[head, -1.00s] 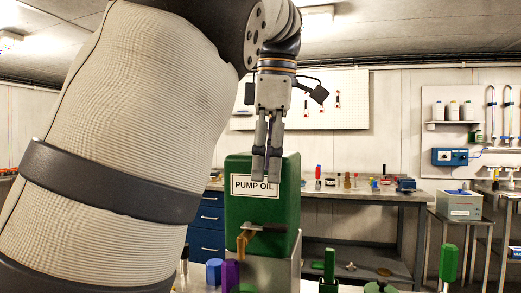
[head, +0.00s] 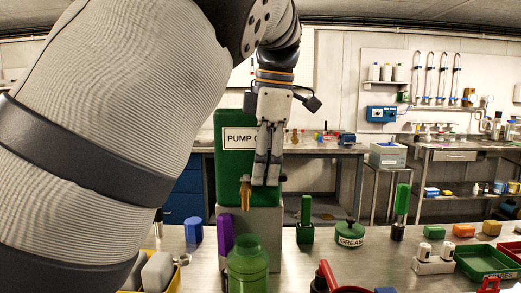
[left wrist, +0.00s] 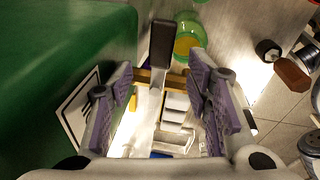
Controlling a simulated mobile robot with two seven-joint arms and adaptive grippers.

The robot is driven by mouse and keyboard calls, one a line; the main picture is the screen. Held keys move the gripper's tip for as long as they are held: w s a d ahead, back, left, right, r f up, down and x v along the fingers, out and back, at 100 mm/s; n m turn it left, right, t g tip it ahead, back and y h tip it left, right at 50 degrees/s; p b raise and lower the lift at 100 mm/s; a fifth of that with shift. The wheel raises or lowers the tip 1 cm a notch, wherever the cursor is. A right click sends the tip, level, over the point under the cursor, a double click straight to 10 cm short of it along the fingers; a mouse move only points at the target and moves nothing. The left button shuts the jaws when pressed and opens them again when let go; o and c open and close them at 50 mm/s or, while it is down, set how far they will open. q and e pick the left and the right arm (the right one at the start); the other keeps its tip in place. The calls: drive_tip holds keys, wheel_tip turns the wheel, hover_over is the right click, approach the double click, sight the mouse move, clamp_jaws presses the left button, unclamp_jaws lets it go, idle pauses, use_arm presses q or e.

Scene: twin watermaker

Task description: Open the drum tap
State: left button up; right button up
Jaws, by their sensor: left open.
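The green drum (head: 228,170) labelled PUMP OIL stands on a grey block. Its brass tap (head: 245,194) sticks out low on the front face, with the dark lever mostly hidden behind my fingers in the head view. My left gripper (head: 266,172) points down in front of the drum, at the tap's height. In the left wrist view, the dark grey lever (left wrist: 162,45) lies between the two open fingers, with a gap visible on both sides. The brass tap (left wrist: 145,76) crosses below it. Whether a fingertip touches the lever, I cannot tell. My right gripper is out of view.
An open green bottle (head: 248,266) and a purple object (head: 225,232) stand in front of the drum. A green grease pot (head: 349,234), a green-handled tool (head: 402,205) and a green tray (head: 484,262) are to the right. A yellow bin (head: 174,284) is at the front left.

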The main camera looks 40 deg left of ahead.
use_arm(q)
drive_tip(key=shift+w+d+f, duration=0.1)
drive_tip(key=shift+w+f, duration=0.05)
drive_tip(key=shift+c, duration=0.6)
clamp_jaws()
drive_tip(key=shift+o, duration=0.5)
unclamp_jaws()
